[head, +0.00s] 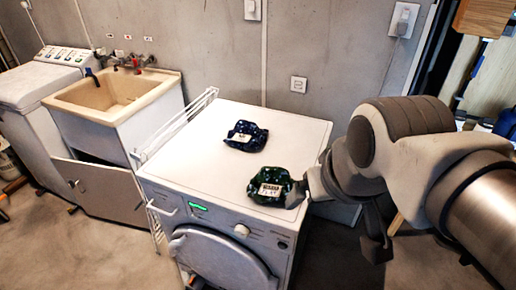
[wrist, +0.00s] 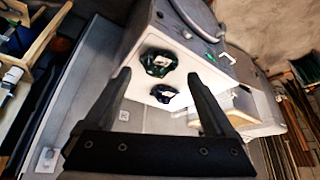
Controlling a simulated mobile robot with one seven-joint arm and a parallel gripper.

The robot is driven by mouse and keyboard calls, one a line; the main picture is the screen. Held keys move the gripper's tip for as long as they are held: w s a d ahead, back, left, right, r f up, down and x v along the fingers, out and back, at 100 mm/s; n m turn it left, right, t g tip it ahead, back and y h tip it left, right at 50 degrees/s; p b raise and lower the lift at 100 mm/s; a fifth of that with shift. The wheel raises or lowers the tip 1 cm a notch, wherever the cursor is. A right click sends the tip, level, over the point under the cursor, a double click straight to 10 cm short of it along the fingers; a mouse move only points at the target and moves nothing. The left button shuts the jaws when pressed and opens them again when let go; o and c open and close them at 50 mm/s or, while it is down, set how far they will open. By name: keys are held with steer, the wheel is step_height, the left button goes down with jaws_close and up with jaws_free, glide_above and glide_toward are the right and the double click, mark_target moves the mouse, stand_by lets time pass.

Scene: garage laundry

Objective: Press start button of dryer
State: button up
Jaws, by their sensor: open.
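The white dryer (head: 235,150) stands in the middle of the head view, its front panel facing the camera. The panel has a lit green display (head: 198,206), a round knob (head: 242,230) and a small dark round button (head: 282,244) at its right end. I cannot read which control is the start button. My gripper (head: 304,188) is at the dryer's right edge, mostly hidden behind my arm. In the wrist view the gripper (wrist: 158,74) is open and empty, with the dryer top (wrist: 140,93) beyond its fingers. That view also shows the knob (wrist: 187,34).
A dark green patterned bag (head: 268,187) and a dark blue one (head: 246,136) lie on the dryer top. A white wire rack (head: 180,125) stands at its left side, then a sink (head: 125,95) and a washing machine (head: 40,85). Bare floor lies in front.

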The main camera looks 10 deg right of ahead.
jaws_close()
stand_by(0.3)
stand_by(1.3)
